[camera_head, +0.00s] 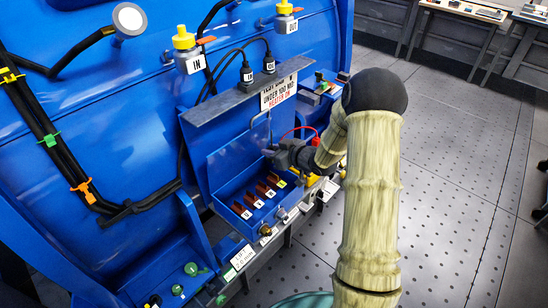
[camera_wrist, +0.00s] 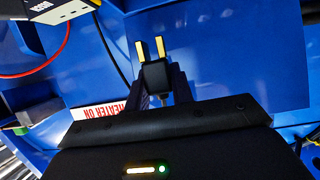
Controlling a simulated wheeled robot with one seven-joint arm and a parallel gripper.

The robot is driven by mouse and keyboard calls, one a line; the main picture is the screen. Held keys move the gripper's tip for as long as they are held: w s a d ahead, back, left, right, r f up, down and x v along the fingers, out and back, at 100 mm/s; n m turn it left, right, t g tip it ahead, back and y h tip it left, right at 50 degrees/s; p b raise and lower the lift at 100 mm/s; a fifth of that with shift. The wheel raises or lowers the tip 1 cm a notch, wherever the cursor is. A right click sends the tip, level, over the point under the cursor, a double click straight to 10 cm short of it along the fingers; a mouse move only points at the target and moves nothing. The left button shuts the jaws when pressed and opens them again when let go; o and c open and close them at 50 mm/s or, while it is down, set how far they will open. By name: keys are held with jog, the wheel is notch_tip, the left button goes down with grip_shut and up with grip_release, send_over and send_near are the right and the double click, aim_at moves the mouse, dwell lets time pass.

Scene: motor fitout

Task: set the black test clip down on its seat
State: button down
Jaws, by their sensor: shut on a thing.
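My gripper (camera_wrist: 155,82) is shut on a small black piece with two yellow prongs, which I take to be the black test clip (camera_wrist: 154,75). The prongs point away from my gripper, with blue panel behind them. In the head view my gripper (camera_head: 274,154) is over the back of an open blue box, in front of the blue panel. The clip cannot be made out there. I cannot tell which part is its seat, or whether the clip touches anything.
The blue box (camera_head: 226,216) holds several brown bars with number tags. A white warning sign (camera_head: 279,92) and a grey ledge (camera_head: 238,100) are above it. A red cable (camera_wrist: 40,72) runs to a box at the wrist view's upper left. Open floor (camera_head: 450,190) lies right.

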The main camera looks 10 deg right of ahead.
jog(key=shift+w+d+r, duration=0.1)
jog(key=shift+w+d, duration=0.05)
jog(key=shift+d, duration=0.25)
jog(key=shift+r, duration=0.1)
jog(key=shift+f+b, duration=1.95)
jog(key=shift+f, duration=1.05)
jog(key=shift+f+b, duration=0.75)
jog(key=shift+f, duration=0.8)
jog(key=c, duration=1.1)
grip_release()
jog(key=v, duration=1.7)
jog(key=shift+d+r, duration=0.1)
jog(key=shift+d, duration=0.25)
